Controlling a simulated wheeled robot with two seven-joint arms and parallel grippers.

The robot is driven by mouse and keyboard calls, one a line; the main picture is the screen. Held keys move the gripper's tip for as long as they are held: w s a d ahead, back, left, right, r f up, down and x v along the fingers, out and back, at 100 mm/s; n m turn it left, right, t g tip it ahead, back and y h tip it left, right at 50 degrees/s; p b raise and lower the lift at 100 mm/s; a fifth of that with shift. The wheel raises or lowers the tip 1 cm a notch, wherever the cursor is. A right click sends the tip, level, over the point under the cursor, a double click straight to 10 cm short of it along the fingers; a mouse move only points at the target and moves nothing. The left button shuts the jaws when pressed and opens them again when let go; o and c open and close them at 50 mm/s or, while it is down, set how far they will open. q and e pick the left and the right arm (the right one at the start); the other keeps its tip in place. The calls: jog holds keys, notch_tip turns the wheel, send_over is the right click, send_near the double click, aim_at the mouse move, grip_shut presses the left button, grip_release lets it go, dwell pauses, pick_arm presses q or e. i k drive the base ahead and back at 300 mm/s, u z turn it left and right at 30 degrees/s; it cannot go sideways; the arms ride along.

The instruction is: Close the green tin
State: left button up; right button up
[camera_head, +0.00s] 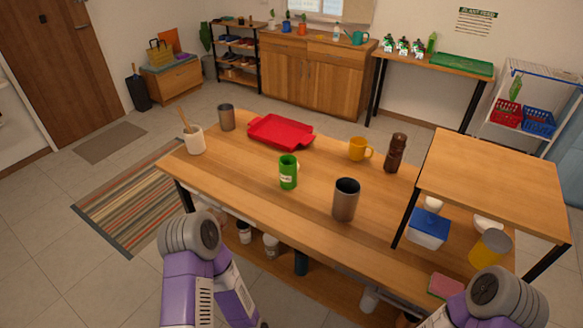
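The green tin (288,173) stands upright near the middle of the wooden table (245,198). It has a pale label on its front. Its top looks dark green inside the rim, but it is too small to tell for sure how the lid stands. A small pale bit shows at its right edge. Purple and grey links of my two arms show at the bottom of the view, in front of the table. Neither gripper's fingers are in view.
A red tray (280,132) lies behind the tin. A grey metal cup (345,200) stands to its right front. A yellow mug (358,149) and a brown grinder (396,153) stand farther right. A white utensil pot (195,141) and another metal cup (226,117) stand left. A raised shelf (495,180) covers the right end.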

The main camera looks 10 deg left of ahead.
aim_at(287, 163)
jog(key=u, duration=2.35)
jog(key=k, duration=1)
jog(key=z, duration=1.45)
jog(key=i, duration=0.5)
